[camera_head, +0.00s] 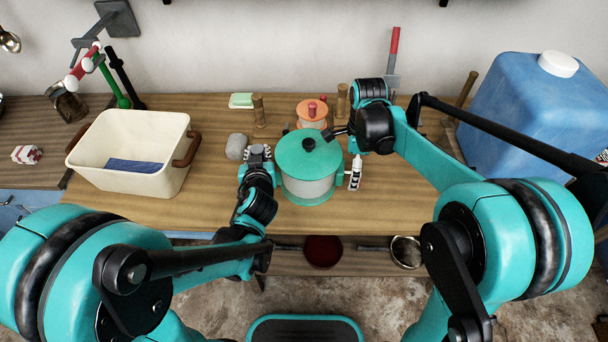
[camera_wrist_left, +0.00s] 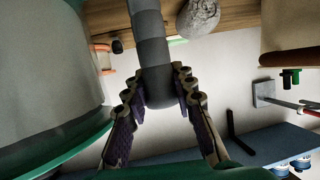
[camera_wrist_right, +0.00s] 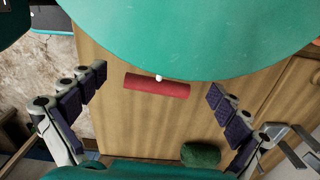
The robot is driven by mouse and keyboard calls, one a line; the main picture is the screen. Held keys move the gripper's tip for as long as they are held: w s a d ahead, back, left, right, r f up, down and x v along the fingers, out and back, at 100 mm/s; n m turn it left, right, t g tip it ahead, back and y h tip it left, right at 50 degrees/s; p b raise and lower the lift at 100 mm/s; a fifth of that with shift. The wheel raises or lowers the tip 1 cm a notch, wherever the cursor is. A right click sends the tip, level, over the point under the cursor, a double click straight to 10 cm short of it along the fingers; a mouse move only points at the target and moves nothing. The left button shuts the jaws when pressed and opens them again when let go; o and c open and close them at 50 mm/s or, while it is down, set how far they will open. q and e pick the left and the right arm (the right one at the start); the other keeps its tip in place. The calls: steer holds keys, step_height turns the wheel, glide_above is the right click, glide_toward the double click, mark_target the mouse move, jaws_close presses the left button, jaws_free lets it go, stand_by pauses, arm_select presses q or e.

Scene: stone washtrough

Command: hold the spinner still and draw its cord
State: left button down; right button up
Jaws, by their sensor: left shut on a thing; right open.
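The spinner (camera_head: 308,185) stands on the wooden worktop, with a green lid (camera_head: 298,157) and a black knob (camera_head: 308,145) on top. My left gripper (camera_head: 258,154) is at its left side. In the left wrist view my left gripper (camera_wrist_left: 160,85) is shut on a grey rod-like grip (camera_wrist_left: 150,45); the spinner's wall (camera_wrist_left: 45,70) is beside it. My right gripper (camera_wrist_right: 158,78) is open. A red cord handle (camera_wrist_right: 165,88) with a small white dot lies between its fingers, apart from both, just beyond the lid's edge (camera_wrist_right: 195,50). I cannot make out this handle in the head view.
A cream tub (camera_head: 125,178) and a grey stone (camera_head: 237,146) stand left of the spinner. An orange pot (camera_head: 311,118) and wooden pegs (camera_head: 259,111) are behind. A large blue jug (camera_head: 520,110) stands at right. Pans (camera_head: 322,252) sit on the lower shelf.

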steer(key=c, duration=1.3)
steer(key=shift+s+d, duration=0.2)
steer(key=shift+d, duration=1.35)
steer(key=shift+s+d, duration=0.15)
steer(key=shift+d, duration=1.4)
steer(key=shift+s+d, duration=0.2)
steer(key=shift+d, duration=1.35)
steer(key=shift+w+a, duration=0.2)
steer(key=shift+a, duration=1.35)
steer(key=shift+w+a, duration=0.15)
steer(key=shift+a, duration=1.4)
steer(key=shift+w+a, duration=0.2)
steer(key=shift+a, duration=1.35)
jaws_close()
steer(key=shift+s+d, duration=0.15)
steer(key=shift+d, duration=1.4)
steer(key=shift+s+d, duration=0.15)
steer(key=shift+d, duration=1.45)
steer(key=shift+s+d, duration=0.15)
steer(key=shift+d, duration=1.4)
steer(key=shift+a, duration=0.1)
